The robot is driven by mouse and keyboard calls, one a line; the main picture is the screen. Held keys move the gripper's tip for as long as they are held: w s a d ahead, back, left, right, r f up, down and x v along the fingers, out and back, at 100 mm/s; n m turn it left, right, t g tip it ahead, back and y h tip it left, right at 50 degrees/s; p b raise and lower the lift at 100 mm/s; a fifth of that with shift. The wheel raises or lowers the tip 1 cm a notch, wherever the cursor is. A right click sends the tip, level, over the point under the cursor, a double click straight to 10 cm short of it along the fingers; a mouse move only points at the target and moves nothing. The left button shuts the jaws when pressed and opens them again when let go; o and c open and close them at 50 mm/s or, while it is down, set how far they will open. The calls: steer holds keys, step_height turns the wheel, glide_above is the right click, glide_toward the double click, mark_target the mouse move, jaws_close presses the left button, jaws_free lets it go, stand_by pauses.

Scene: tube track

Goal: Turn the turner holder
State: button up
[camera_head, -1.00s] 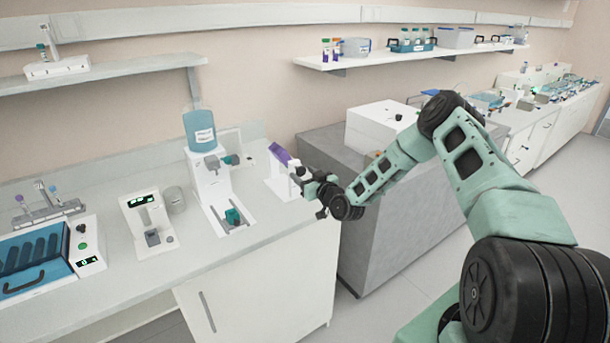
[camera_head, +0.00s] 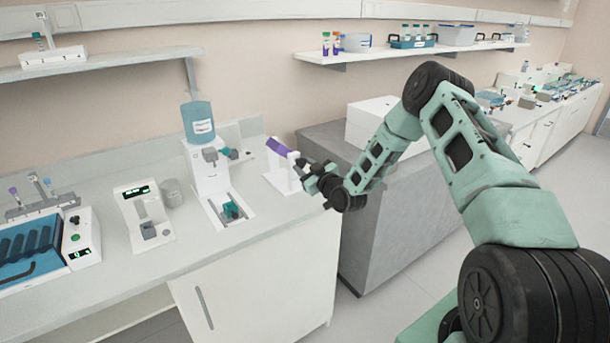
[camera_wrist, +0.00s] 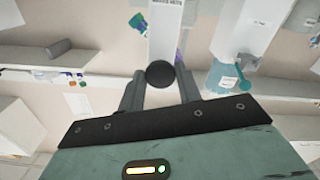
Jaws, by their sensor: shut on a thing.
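The turner holder is a white stand (camera_head: 284,179) with a slanted purple part (camera_head: 277,146) on top, near the right end of the left bench. My gripper (camera_head: 302,168) is at its right side. In the wrist view, my gripper's two fingers (camera_wrist: 160,90) are closed on a round black knob (camera_wrist: 160,73). The white stand (camera_wrist: 166,32) lies just beyond the knob, with a sliver of purple (camera_wrist: 178,57) beside it. My gripper hides part of the holder's right side in the head view.
A white dispenser with a blue bottle (camera_head: 197,122) stands left of the holder. A small white device (camera_head: 142,217) and a blue tray unit (camera_head: 30,250) are farther left. A grey cabinet (camera_head: 385,215) stands to the right. The front strip of bench is clear.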

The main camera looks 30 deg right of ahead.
steer(key=n+b, duration=0.2)
steer(key=b, duration=0.1)
steer(key=n+b, duration=0.2)
steer(key=b, duration=0.1)
steer(key=n+b, duration=0.2)
steer(key=b, duration=0.1)
steer(key=shift+f+n, duration=0.3)
steer(key=n+b, duration=0.3)
steer(key=b, duration=0.3)
steer(key=shift+n, duration=0.3)
steer(key=n+b, duration=0.3)
steer(key=b, duration=0.3)
steer(key=shift+n, duration=0.4)
steer(key=n+b, duration=0.6)
steer(key=b, duration=0.4)
steer(key=n+b, duration=0.2)
steer(key=b, duration=0.1)
steer(key=n+b, duration=0.2)
steer(key=b, duration=0.2)
steer(key=shift+r+n, duration=0.2)
steer(key=shift+n, duration=0.2)
steer(key=shift+r+n+b, duration=0.15)
steer(key=shift+n+b, duration=0.55)
steer(key=shift+b, duration=0.25)
steer(key=shift+r, duration=0.1)
